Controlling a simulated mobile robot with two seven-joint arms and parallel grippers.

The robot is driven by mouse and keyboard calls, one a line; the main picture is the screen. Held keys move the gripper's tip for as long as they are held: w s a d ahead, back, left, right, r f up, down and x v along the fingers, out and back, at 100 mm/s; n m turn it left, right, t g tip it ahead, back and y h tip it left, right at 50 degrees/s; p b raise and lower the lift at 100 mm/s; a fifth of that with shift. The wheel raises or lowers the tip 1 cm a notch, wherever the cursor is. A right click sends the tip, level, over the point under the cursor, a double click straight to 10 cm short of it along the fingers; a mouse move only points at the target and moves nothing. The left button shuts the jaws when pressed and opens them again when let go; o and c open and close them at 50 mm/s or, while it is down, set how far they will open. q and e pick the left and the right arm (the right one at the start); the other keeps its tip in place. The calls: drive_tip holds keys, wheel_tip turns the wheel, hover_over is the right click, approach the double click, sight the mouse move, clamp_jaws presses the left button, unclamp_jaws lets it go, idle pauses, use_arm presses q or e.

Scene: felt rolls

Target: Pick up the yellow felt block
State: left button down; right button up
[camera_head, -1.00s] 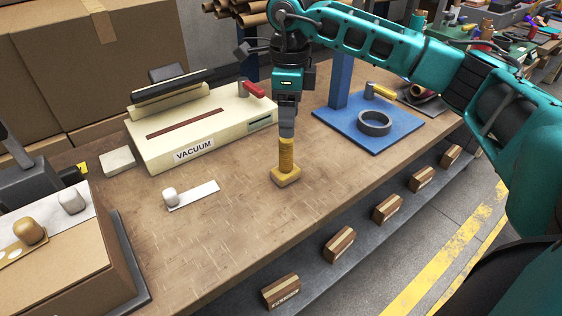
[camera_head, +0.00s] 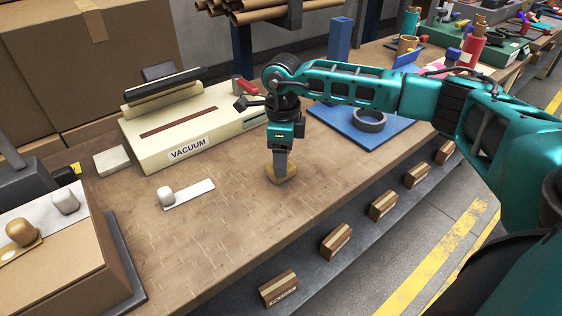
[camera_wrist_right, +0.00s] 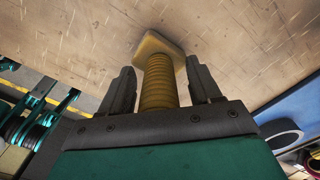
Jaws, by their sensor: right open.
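The yellow felt block (camera_head: 283,177) stands on the brown workbench, with only its base edge showing below my gripper in the head view. In the right wrist view, the yellow felt block (camera_wrist_right: 158,85) shows a ribbed upright handle on a squarish base. My right gripper (camera_head: 281,163) points down over the block. In the right wrist view, the fingers of the gripper (camera_wrist_right: 159,68) are open, one on each side of the handle. Gaps show between the fingers and the handle. My left gripper is not in view.
A cream vacuum machine (camera_head: 190,135) stands behind and left of the block. A blue plate (camera_head: 385,138) with a dark ring lies to the right. A white strip (camera_head: 190,195) with a pale knob lies left. Several striped blocks (camera_head: 336,241) sit on the lower ledge.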

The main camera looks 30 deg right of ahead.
clamp_jaws()
idle(0.5)
drive_tip(key=shift+r, duration=0.2)
wheel_tip(320, 180, up, 20)
drive_tip(key=p, duration=0.1)
idle(0.4)
drive_tip(key=shift+f, duration=0.15)
drive_tip(key=c, duration=0.7)
unclamp_jaws()
clamp_jaws()
